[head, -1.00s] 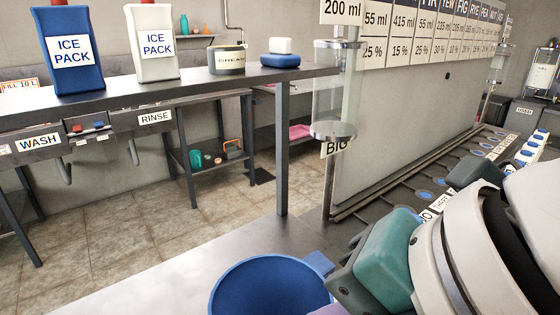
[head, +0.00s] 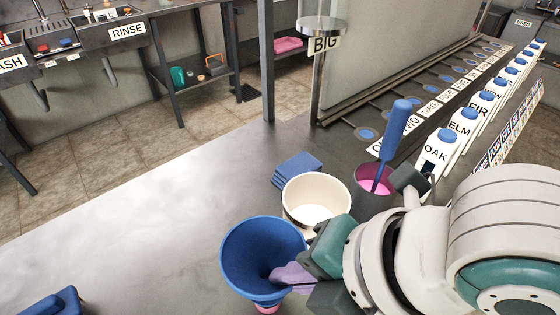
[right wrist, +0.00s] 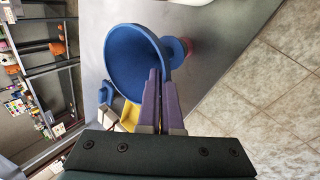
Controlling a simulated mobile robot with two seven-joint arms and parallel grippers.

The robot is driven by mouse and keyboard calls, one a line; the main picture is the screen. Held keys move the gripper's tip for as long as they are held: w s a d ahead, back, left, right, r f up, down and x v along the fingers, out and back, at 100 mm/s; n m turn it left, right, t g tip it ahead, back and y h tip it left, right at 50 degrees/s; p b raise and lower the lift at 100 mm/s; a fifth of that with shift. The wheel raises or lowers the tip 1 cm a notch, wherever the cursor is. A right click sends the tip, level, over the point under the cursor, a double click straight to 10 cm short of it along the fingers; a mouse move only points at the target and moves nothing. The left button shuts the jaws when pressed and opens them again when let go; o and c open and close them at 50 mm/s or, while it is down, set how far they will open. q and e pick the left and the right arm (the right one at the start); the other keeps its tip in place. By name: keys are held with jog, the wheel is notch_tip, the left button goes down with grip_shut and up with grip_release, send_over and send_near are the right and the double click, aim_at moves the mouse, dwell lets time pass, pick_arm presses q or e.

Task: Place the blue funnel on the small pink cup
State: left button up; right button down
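The blue funnel (head: 250,245) has its wide mouth facing up and towards the head camera. My right gripper (head: 288,276) has purple fingers shut on its side wall. In the right wrist view the fingers (right wrist: 160,80) pinch the funnel (right wrist: 130,62) near its rim. A small pink cup (head: 267,309) shows just under the funnel, mostly hidden by it. In the right wrist view a blurred pinkish-red shape (right wrist: 190,48) lies by the funnel's narrow end. I cannot tell whether the funnel touches the cup. My left gripper is not in view.
A cream bowl (head: 316,201) stands close behind the gripper. Beyond it are folded blue cloths (head: 297,168) and a pink container (head: 364,172) with a blue-handled tool (head: 394,130). Labelled white bottles (head: 463,124) line the right. The counter's left part (head: 130,235) is mostly clear.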

jog(key=shift+f, duration=0.1)
jog(key=c, duration=1.5)
grip_release()
jog(key=o, duration=0.4)
